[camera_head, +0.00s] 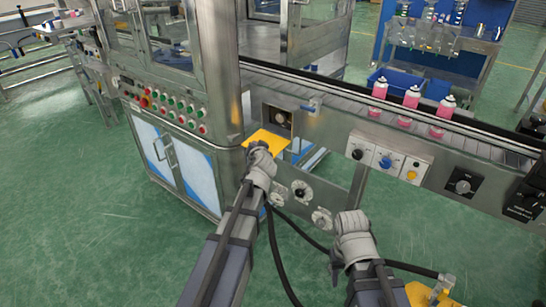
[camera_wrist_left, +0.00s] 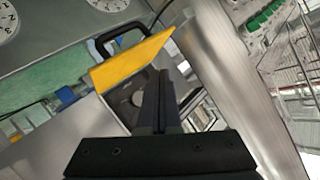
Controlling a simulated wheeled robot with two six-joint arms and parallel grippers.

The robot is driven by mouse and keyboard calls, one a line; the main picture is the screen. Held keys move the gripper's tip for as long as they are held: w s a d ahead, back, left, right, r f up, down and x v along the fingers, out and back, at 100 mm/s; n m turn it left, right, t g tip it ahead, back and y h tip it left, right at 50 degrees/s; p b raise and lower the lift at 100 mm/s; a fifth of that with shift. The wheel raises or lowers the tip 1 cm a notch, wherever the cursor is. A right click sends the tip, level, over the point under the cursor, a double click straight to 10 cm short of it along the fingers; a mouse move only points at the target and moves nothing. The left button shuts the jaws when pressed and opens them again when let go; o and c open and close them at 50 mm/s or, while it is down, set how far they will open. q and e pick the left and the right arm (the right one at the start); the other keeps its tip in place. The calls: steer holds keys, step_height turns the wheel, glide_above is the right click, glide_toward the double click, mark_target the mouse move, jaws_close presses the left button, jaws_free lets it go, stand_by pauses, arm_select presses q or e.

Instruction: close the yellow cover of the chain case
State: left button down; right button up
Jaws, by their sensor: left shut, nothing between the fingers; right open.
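The yellow cover (camera_head: 268,139) is a flat plate sticking out below the square opening of the chain case (camera_head: 280,118). It stands open, and a round part shows inside the opening. My left gripper (camera_head: 258,146) is at the near edge of the cover in the head view. In the left wrist view its shut, empty fingers (camera_wrist_left: 160,97) point toward the opening, with the yellow cover (camera_wrist_left: 130,62) just beside them. I cannot tell whether they touch it. My right gripper (camera_head: 352,222) is open, low and to the right, away from the cover; its fingers are hardly visible.
A conveyor with several pink cans (camera_head: 411,98) runs to the right above the case. A blue-handled latch (camera_head: 310,106) and a control box with knobs (camera_head: 388,160) sit nearby. A steel cabinet (camera_head: 178,160) stands left. Dials (camera_head: 301,190) are below the cover.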

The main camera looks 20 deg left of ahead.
arm_select(q)
steer(key=s+d+f+g+p, duration=0.1)
steer(key=s+d+f+g, duration=0.2)
steer(key=s, duration=0.2)
steer(key=m+y+b, duration=0.7)
steer(key=m+b, duration=0.5)
steer(key=b, duration=0.4)
glide_toward(278, 161)
steer(key=s+r, duration=0.3)
steer(key=shift+d+f, duration=0.15)
steer(key=shift+d, duration=0.25)
steer(key=b+x, duration=0.2)
steer(key=x, duration=0.8)
steer(key=shift+f, duration=0.1)
steer(key=shift+s+a+r+p, duration=0.3)
steer(key=shift+s+r+p, duration=0.25)
steer(key=shift+s, duration=0.3)
steer(key=shift+s+a+r+p, duration=0.25)
steer(key=shift+s+r+p, duration=0.3)
steer(key=shift+s, duration=0.3)
